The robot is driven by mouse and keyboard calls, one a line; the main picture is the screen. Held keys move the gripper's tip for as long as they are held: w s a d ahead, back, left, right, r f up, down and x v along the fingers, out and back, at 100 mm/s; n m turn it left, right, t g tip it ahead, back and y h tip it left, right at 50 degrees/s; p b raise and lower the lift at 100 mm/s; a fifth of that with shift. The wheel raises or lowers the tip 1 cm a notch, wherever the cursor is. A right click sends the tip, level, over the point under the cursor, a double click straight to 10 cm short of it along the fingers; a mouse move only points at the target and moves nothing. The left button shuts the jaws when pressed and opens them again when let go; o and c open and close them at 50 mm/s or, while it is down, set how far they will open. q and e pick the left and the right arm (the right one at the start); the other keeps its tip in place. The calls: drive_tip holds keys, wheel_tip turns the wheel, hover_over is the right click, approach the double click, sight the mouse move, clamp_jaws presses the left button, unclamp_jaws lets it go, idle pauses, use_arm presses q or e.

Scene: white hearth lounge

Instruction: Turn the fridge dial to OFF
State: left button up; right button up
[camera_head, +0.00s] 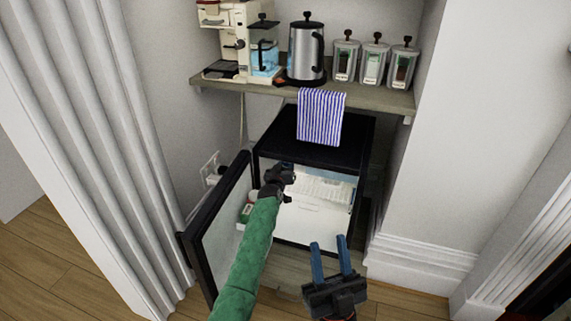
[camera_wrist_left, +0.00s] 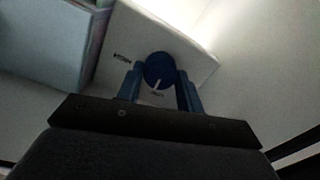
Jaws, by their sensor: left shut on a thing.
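The small black fridge (camera_head: 345,153) stands under a shelf with its door (camera_head: 218,222) swung open to the left. My left gripper (camera_head: 290,176) reaches inside it; the dial is hidden there in the head view. In the left wrist view, the round blue dial (camera_wrist_left: 158,68) sits on a white housing (camera_wrist_left: 192,62) between the fingers of my left gripper (camera_wrist_left: 160,88), which is shut on it. The dial's white pointer points down, slightly left, towards a small red mark. A dark label is left of the dial; both are too small to read. My right gripper (camera_head: 331,257) is open and empty before the fridge.
The shelf (camera_head: 371,98) above holds a coffee machine (camera_head: 237,40), a kettle (camera_head: 306,52) and canisters (camera_head: 374,62). The wall (camera_head: 425,200) is close on the right. A wall socket (camera_head: 210,165) is behind the door.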

use_arm(q)
drive_tip(key=shift+a+n+h+p, duration=0.15)
drive_tip(key=shift+n+p, duration=0.35)
drive_tip(key=shift+n, duration=2.8)
drive_tip(key=shift+n+h+p, duration=0.25)
drive_tip(key=shift+n+p, duration=0.2)
drive_tip(key=shift+n, duration=2.85)
use_arm(e)
drive_tip(key=w+a+f+g+h, duration=0.1)
drive_tip(key=w+f+g, duration=0.2)
drive_tip(key=f, duration=0.7)
drive_tip(key=w+a+f+g+h, duration=0.1)
drive_tip(key=w+f+g, duration=0.2)
drive_tip(key=f, duration=0.8)
drive_tip(key=shift+w+a+f+g, duration=0.15)
drive_tip(key=shift+a+f+g, duration=0.2)
drive_tip(key=shift+g, duration=0.95)
use_arm(q)
drive_tip(key=shift+g, duration=0.3)
use_arm(e)
drive_tip(key=shift+r, duration=0.15)
use_arm(q)
drive_tip(key=o, duration=1)
use_arm(e)
drive_tip(key=shift+a, duration=0.1)
